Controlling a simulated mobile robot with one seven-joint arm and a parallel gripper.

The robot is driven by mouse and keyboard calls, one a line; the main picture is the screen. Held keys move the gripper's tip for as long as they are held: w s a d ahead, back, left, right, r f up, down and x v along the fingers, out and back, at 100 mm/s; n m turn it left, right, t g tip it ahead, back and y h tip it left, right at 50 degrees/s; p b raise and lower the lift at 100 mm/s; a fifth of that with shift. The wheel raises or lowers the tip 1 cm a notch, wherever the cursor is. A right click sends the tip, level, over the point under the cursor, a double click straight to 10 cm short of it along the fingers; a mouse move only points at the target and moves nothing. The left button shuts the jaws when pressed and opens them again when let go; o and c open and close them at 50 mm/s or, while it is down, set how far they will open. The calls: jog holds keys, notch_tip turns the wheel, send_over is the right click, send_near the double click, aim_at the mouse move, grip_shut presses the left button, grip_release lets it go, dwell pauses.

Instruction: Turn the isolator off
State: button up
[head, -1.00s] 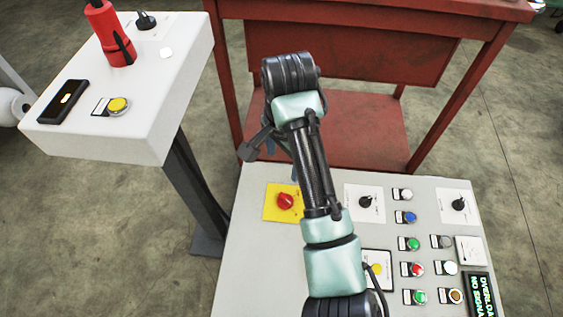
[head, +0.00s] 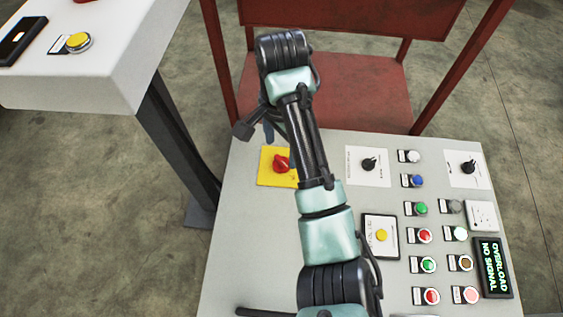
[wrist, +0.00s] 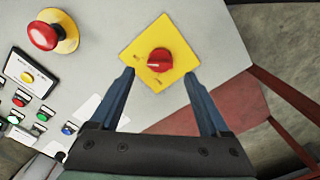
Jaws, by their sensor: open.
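The isolator is a red rotary knob (head: 281,164) on a yellow square plate (head: 266,178), at the far left of the grey control panel. In the head view my arm partly covers the plate's right side. In the wrist view the red knob (wrist: 159,60) shows whole, with small marks on its yellow plate (wrist: 180,38). My gripper (wrist: 160,77) is open, and its two blue fingers point toward the plate, one on each side of the knob in the picture. Nothing is between the fingers; I cannot tell their exact distance from the panel.
A red mushroom button (wrist: 42,35) stands beside the isolator on the panel. Black rotary switches (head: 368,164) and several coloured buttons fill the panel's right. A white pedestal (head: 85,85) stands left, and a red table (head: 370,95) stands behind.

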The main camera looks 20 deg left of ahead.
aim_at(282, 161)
notch_tip(282, 161, down, 5)
jog(key=shift+r+b, duration=0.2)
jog(key=shift+b, duration=0.8)
grip_shut()
